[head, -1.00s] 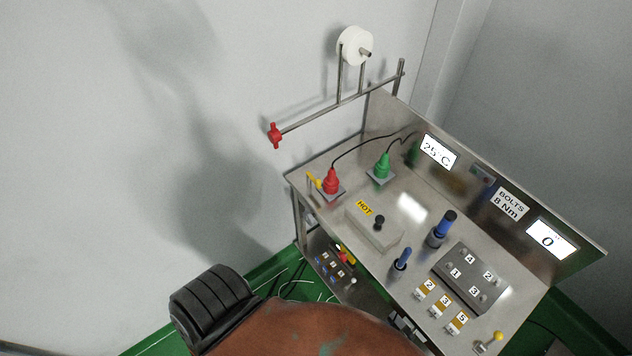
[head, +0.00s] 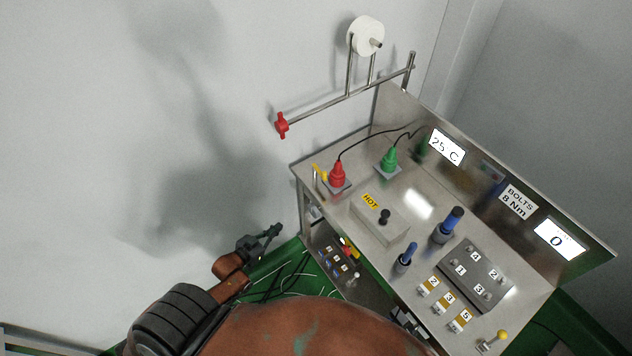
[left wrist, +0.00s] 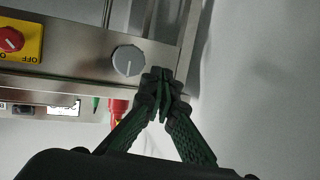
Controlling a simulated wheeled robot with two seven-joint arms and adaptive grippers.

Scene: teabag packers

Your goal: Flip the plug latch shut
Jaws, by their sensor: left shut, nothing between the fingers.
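The red plug (head: 337,176) stands upright in a square socket plate at the bench's left corner, with a black cable. A small yellow latch handle (head: 319,172) sticks up at the left side of that socket and leans away from the plug. My left gripper (head: 272,234) is beside the bench's left end, lower than the latch and apart from it. In the left wrist view its fingers (left wrist: 163,92) are shut and empty, overlapping the panel edge near a grey knob (left wrist: 128,61). The red plug (left wrist: 119,107) partly shows behind the fingers. My right gripper is not in view.
A green plug (head: 389,161) stands behind the red one. A rail with a red handle (head: 282,125) juts left above the bench. A red switch on a yellow plate (left wrist: 17,40) is on the panel. Left of the bench is free.

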